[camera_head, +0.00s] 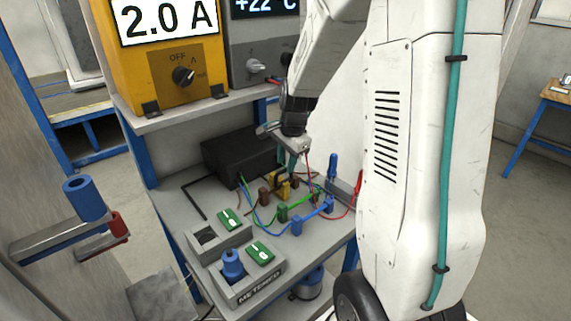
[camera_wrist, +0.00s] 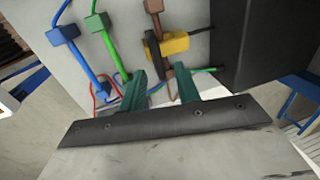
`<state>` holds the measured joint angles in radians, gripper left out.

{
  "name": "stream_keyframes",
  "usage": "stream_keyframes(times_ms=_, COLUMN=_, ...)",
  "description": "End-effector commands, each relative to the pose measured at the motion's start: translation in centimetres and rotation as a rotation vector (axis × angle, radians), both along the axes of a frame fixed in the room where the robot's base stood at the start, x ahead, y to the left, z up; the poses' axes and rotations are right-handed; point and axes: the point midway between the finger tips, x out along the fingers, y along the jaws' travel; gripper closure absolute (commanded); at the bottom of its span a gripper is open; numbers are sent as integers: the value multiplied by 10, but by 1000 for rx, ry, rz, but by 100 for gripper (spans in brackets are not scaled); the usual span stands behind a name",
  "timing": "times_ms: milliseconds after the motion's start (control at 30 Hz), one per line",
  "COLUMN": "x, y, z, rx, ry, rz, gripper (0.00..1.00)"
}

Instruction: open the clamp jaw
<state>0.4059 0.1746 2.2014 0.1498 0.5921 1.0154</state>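A small yellow clamp with a dark jaw piece (camera_wrist: 176,43) lies by a brown lead on the grey bench; it also shows in the head view (camera_head: 280,187). I cannot tell whether its jaw is open or shut. My gripper (camera_wrist: 161,82) has two teal fingers, apart with nothing held between them. In the wrist view the fingertips are just below the clamp in the picture and show no clear contact with it. In the head view my gripper (camera_head: 290,164) hangs above the back of the bench, close to the clamp.
A black box (camera_head: 240,153) stands left of the clamp. Green (camera_head: 282,213), blue (camera_head: 297,227) and brown (camera_head: 264,196) connector blocks with wires lie close by. Grey holders with green labels stand at the front, one with a blue plug (camera_head: 233,265). A yellow meter (camera_head: 170,60) stands on the shelf above.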

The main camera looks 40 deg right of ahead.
Motion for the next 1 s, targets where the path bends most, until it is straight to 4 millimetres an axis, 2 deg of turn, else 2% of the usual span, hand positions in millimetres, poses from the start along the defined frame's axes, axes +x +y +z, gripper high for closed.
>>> stream_keyframes(times_ms=133, x=2, y=0, z=-13, rx=0, ry=1, rz=1, gripper=68)
stream_keyframes(times_ms=433, x=3, y=0, z=-16, rx=0, ry=0, rz=2, gripper=68)
stream_keyframes(times_ms=467, x=3, y=0, z=-16, rx=0, ry=0, rz=2, gripper=73)
stream_keyframes(times_ms=500, x=3, y=0, z=-16, rx=0, ry=0, rz=2, gripper=84)
stream_keyframes(times_ms=567, x=3, y=0, z=-16, rx=0, ry=0, rz=2, gripper=100)
stream_keyframes(times_ms=800, x=5, y=1, z=-15, rx=2, ry=15, rz=4, gripper=100)
stream_keyframes(times_ms=1000, x=18, y=7, z=-9, rx=-1, ry=134, rz=16, gripper=100)
